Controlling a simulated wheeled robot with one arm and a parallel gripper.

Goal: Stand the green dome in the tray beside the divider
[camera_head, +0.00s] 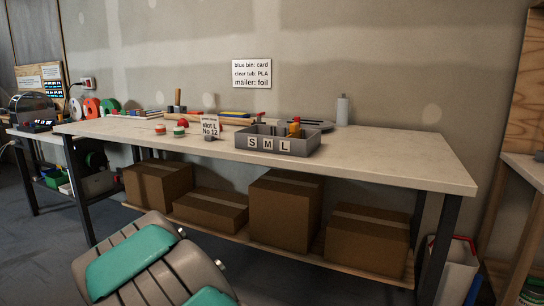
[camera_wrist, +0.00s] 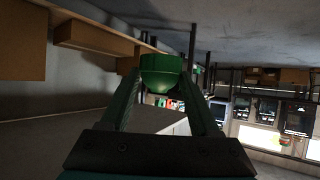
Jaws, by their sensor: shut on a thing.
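The green dome (camera_wrist: 161,66) is held between the two fingers of my gripper (camera_wrist: 161,84) in the wrist view, with its rounded side toward the camera end. The gripper is out of sight in the head view. The grey tray (camera_head: 300,149) stands on the workbench in the head view, with the letters S, M and L on its front. An orange-yellow piece (camera_head: 294,127) stands in its right part. The inner walls are small, and I cannot make out the divider clearly.
The workbench (camera_head: 390,163) is clear right of the tray. A white card (camera_head: 210,127) reading "No 12" stands left of it, near small round pieces (camera_head: 179,132). A grey bottle (camera_head: 342,109) stands at the back. Cardboard boxes (camera_head: 286,212) sit on the shelf below.

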